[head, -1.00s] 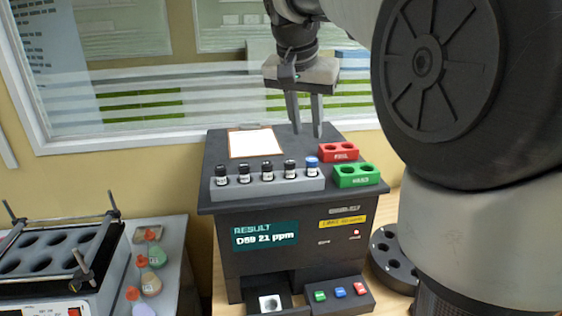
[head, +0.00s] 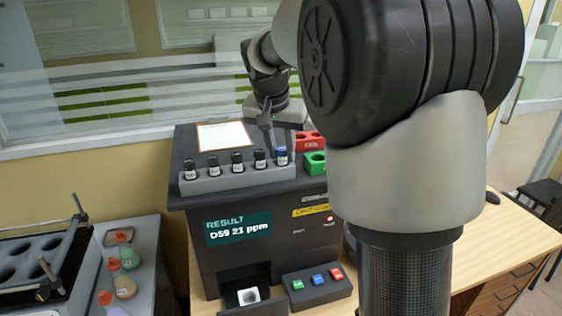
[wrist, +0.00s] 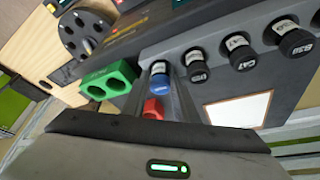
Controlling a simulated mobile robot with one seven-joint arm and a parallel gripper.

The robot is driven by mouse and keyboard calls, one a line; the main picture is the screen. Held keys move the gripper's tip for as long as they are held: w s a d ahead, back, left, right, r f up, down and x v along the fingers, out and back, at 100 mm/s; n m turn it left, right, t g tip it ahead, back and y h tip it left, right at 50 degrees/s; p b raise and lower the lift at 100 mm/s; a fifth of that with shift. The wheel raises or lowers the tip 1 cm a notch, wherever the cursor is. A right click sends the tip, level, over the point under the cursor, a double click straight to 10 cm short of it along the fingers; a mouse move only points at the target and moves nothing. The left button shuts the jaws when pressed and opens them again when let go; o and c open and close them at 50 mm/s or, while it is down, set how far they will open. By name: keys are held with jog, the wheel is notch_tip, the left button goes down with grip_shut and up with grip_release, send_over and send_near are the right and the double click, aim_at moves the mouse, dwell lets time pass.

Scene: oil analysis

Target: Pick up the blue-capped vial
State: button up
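The blue-capped vial (head: 282,156) stands upright at the right end of the grey rack (head: 235,179) on the dark analyzer. In the wrist view, its blue cap (wrist: 160,81) shows between the two fingers of my gripper (wrist: 162,92). The fingers are apart, and I cannot tell whether they touch the vial. In the head view, my gripper (head: 271,143) is just above and behind the rack's right end, partly hidden by my arm.
Several black-capped vials (head: 238,161) share the rack. A red holder (head: 308,141) and a green holder (head: 314,163) stand to the right. A clipboard (head: 222,136) lies behind. A dark round holder (wrist: 83,32) shows in the wrist view.

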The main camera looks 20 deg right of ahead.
grip_shut()
